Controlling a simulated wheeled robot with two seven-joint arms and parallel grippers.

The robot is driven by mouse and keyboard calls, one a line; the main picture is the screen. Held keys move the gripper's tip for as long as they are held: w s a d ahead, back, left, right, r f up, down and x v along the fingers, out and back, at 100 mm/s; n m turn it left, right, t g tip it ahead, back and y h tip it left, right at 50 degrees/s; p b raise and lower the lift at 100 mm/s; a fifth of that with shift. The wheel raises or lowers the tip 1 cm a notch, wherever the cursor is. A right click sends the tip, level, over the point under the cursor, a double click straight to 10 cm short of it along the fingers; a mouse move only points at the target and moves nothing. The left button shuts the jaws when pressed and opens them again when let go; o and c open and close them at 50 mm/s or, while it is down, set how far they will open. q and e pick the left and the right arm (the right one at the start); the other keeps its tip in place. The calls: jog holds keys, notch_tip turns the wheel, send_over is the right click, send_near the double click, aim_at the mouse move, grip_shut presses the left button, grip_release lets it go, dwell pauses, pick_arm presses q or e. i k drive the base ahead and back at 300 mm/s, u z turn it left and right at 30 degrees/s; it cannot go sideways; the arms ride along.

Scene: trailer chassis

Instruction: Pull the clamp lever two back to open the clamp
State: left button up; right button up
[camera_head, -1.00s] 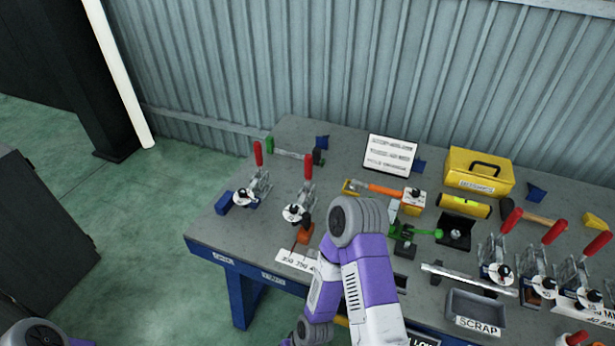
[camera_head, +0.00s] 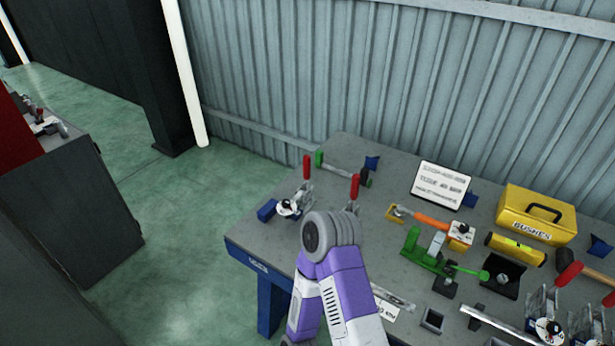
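Toggle clamps with upright red levers stand on the workbench. The leftmost clamp (camera_head: 294,207) has its lever (camera_head: 307,167) upright. The second clamp (camera_head: 351,207) has an upright red lever (camera_head: 355,186), and my purple arm hides most of its body. Two more clamps (camera_head: 546,327) (camera_head: 585,320) are at the bottom right, partly cut off by the frame. I cannot read which clamp is number two. My arm's rounded joint is in front of the second clamp; no gripper fingers show.
The workbench (camera_head: 262,233) also bears a yellow bushes case (camera_head: 535,215), a yellow cylinder (camera_head: 515,249), a sign (camera_head: 442,186), a green fixture (camera_head: 425,262) and an orange-handled tool (camera_head: 432,222). A dark cabinet (camera_head: 75,210) stands at left, with open green floor between.

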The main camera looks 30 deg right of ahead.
aim_at(356, 178)
jog(key=u, duration=1.05)
jog(key=k, duration=1.1)
jog(key=z, duration=1.2)
jog(key=i, duration=0.45)
